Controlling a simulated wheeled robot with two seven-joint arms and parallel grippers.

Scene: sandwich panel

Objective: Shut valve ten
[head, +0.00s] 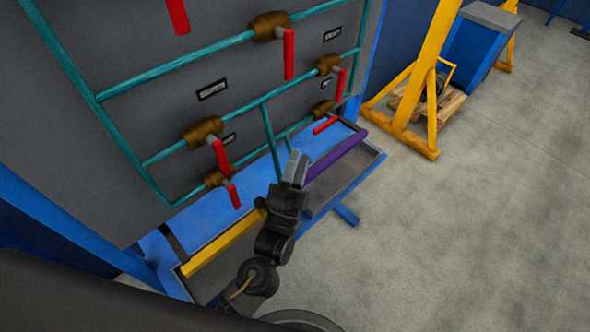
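The panel carries brass valves with red lever handles on teal pipes; its small label plates are too blurred to read, so I cannot tell which valve is ten. The lower right valve (321,108) has its red handle (326,125) slanting roughly along its pipe. The other handles hang down across their pipes: the upper right (289,55), middle right (341,85), middle left (221,155) and lower left (234,196). My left gripper (297,154) is in front of the panel, below and left of the lower right handle, apart from it. Its fingers look close together. My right gripper is not in view.
Below the valves is a blue ledge with a tray (352,180), a purple bar (337,150) and a yellow bar (220,246). A yellow frame (424,75) stands on the right near a pallet (420,106). The grey floor (470,220) at right is clear.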

